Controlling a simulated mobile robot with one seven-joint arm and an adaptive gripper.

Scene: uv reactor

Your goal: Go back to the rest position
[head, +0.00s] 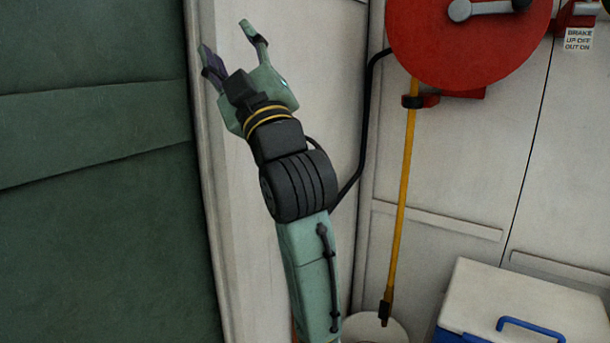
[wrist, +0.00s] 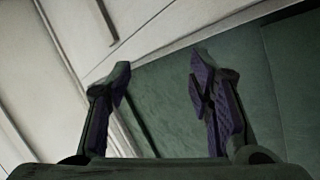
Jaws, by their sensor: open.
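My gripper (head: 229,43) is raised at the upper left of the head view, in front of the white wall and close to the green panel's edge. Its two fingers are spread apart with nothing between them. In the wrist view my gripper (wrist: 160,85) also shows open and empty, with dark purple pads. Behind the fingers are the green surface and the white wall. I cannot tell how far the fingertips are from the wall.
A green panel (head: 90,200) fills the left. A red reel (head: 465,35) is at upper right, with a yellow pole (head: 403,200) below it. A white cooler box (head: 530,300) with a blue handle stands at lower right, beside a round white container (head: 372,328).

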